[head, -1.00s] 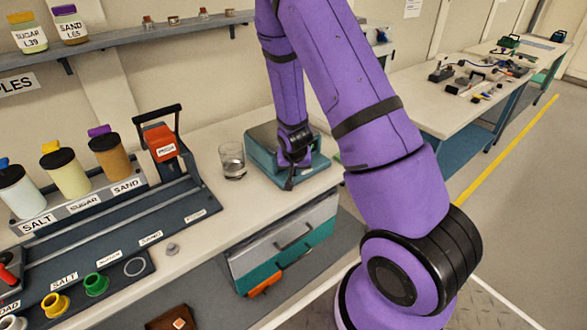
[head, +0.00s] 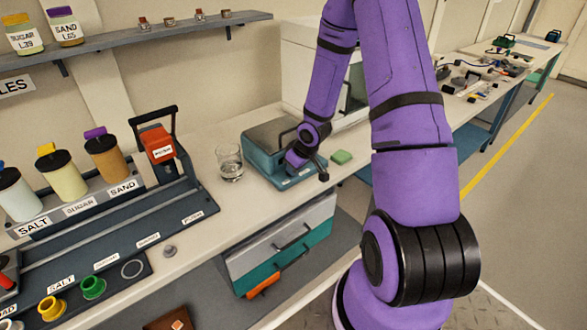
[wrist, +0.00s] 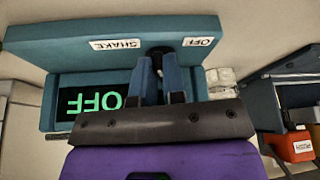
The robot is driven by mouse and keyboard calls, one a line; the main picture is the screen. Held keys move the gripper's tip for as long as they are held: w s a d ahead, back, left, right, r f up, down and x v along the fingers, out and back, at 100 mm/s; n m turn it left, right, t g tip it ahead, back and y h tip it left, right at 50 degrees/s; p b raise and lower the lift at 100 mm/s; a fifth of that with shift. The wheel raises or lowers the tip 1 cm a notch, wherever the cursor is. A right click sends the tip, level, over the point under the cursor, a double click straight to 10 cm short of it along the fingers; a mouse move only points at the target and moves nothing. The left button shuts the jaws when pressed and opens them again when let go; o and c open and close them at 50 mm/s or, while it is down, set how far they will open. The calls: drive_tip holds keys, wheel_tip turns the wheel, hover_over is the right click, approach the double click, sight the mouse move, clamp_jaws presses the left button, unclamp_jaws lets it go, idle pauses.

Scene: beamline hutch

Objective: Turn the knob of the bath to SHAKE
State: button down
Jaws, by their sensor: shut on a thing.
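The bath (head: 262,140) is a teal box on the bench. In the wrist view it shows upside down, with a SHAKE label (wrist: 115,44), an OFF label (wrist: 199,42) and a display (wrist: 88,102) reading OFF in green. The knob (wrist: 159,52) is black and sits between the two labels. My gripper (wrist: 158,62) has its two blue fingers on either side of it, shut on it. A dark rounded end shows on the OFF side. The fingers hide much of the knob, and its exact pointing is hard to tell. In the head view my wrist covers the bath's front.
A glass beaker (head: 229,161) stands close left of the bath. A dark rack with an orange-red handled piece (head: 158,143) is further left. Drawers (head: 285,245) are below the bench.

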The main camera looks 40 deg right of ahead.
drive_tip(key=shift+w+d+n+g+y, duration=0.15)
drive_tip(key=shift+n+y, duration=0.3)
drive_tip(key=shift+n, duration=0.85)
drive_tip(key=shift+w+d+n+g+y, duration=0.2)
drive_tip(key=shift+n+y, duration=0.25)
drive_tip(key=shift+n, duration=0.85)
drive_tip(key=shift+s+n+g, duration=0.2)
drive_tip(key=shift+n+g, duration=0.05)
drive_tip(key=shift+n, duration=0.05)
drive_tip(key=c, duration=1.2)
unclamp_jaws()
drive_tip(key=v, duration=1)
drive_tip(key=shift+r, duration=0.3)
drive_tip(key=shift+s+d, duration=0.1)
drive_tip(key=shift+s, duration=0.05)
